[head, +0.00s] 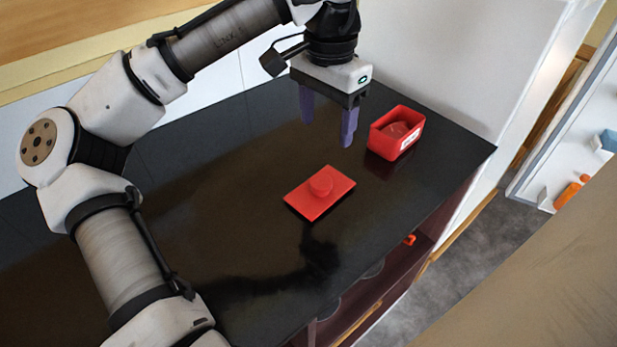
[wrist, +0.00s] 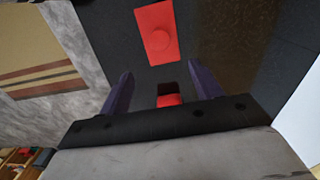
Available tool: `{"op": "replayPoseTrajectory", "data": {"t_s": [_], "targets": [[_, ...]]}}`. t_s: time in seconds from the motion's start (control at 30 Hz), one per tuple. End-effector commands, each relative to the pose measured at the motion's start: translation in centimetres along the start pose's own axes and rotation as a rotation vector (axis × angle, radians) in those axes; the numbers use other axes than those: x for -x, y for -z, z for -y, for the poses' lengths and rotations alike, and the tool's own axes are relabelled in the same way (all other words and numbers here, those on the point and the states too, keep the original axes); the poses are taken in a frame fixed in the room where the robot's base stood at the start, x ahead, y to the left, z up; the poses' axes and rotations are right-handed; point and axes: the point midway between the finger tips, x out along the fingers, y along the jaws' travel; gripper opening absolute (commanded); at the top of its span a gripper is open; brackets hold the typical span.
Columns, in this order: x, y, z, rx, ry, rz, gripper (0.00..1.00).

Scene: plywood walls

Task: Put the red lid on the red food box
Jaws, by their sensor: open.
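The red lid (head: 320,192) lies flat on the black counter, with a round knob upward. In the wrist view the lid (wrist: 159,34) is beyond the fingertips. The red food box (head: 395,134) stands open-topped on the counter at the right, with a white label on its side and something red inside. In the wrist view a small red part (wrist: 169,100), which looks like the box, shows behind the gripper's base. My gripper (head: 328,127) is open and empty, pointing down above the counter, behind the lid and left of the box. It touches neither.
The black counter (head: 225,190) has free room left of the lid. Its right edge drops to a dark red shelf front (head: 420,215). A white wall (head: 450,70) rises behind the box. A white shelf with small blue and orange objects (head: 570,192) stands far right.

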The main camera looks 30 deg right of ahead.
Motion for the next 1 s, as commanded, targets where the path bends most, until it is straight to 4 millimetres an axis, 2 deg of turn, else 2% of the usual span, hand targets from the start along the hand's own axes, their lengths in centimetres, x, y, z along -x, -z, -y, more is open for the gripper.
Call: {"op": "replayPoseTrajectory", "data": {"t_s": [0.3,0.4,0.63,0.9,1.0], "targets": [[-5.9,-0.1,0.0,0.0,-0.002,0.002,0.64],[-7.2,-0.1,0.0,0.001,-0.001,0.001,0.64],[-8.8,-0.2,0.1,0.001,-0.001,0.001,0.64],[-12.6,-0.6,0.2,0.0,-0.001,0.001,0.64],[-13.3,-0.6,0.2,0.0,-0.002,0.0,0.64]]}}
